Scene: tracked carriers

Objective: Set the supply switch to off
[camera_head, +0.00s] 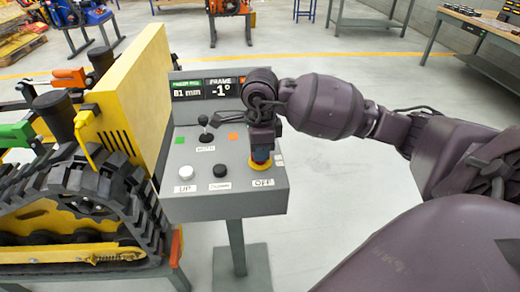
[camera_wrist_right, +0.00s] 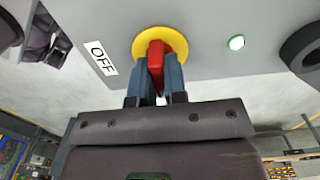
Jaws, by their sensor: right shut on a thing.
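The supply switch is a red handle (camera_wrist_right: 155,58) on a yellow round plate (camera_wrist_right: 172,34), at the lower right of the grey control panel (camera_head: 230,195). In the head view its yellow plate (camera_head: 260,166) shows just above the OFF label (camera_head: 263,182). My right gripper (camera_head: 261,154) comes down on it from above and hides most of the handle. In the right wrist view the two blue fingers (camera_wrist_right: 157,78) stand on either side of the red handle, shut on it. The handle's exact angle is hard to tell. My left gripper is not in view.
The panel carries a white UP button (camera_head: 186,172), a black DOWN button (camera_head: 220,170), a small joystick (camera_head: 206,130) and a display (camera_head: 205,88) reading 81 mm and -1°. A green lamp (camera_wrist_right: 237,42) glows near the switch. A tracked carrier (camera_head: 80,190) stands close on the left.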

